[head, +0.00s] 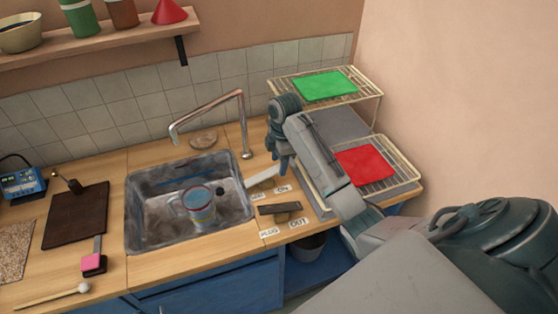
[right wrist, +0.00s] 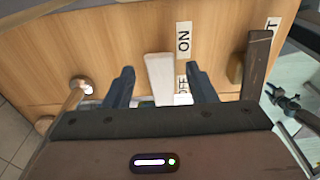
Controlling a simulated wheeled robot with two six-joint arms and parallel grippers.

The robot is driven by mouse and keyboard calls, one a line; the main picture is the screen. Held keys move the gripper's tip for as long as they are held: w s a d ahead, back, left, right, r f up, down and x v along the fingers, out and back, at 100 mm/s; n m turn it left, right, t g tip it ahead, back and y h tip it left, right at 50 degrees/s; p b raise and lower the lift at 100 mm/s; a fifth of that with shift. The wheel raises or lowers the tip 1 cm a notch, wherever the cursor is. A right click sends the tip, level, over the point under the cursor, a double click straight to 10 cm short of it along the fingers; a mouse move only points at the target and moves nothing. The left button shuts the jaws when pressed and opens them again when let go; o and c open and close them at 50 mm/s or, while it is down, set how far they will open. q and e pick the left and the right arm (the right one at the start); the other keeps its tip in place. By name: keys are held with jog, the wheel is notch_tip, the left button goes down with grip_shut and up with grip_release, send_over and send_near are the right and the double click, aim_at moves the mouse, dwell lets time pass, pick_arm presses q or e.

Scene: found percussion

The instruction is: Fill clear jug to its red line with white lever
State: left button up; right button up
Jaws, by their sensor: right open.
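The clear jug (head: 200,208) stands upright in the grey sink (head: 146,232), with its handle to the left. Its inside looks bluish; the water level and red line are too small to tell. The white lever (head: 262,178) lies on the counter right of the sink, by an ON label. My right gripper (head: 282,166) is open above the lever's right end. In the right wrist view the white lever (right wrist: 159,76) shows between the two spread fingers of that gripper (right wrist: 160,74), with a gap on each side.
A metal tap (head: 243,115) arches over the sink; no stream is clear. A dark lever (head: 281,208) with PLUG and OUT labels is close in front of the white one. A wire rack (head: 375,107) with green and red cloths stands at right. A black board (head: 75,217) lies left.

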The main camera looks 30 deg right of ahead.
notch_tip(320, 180, up, 10)
jog(key=p, duration=0.8)
jog(key=shift+d+r+p, duration=0.25)
jog(key=shift+d+p, duration=0.15)
jog(key=shift+s, duration=0.1)
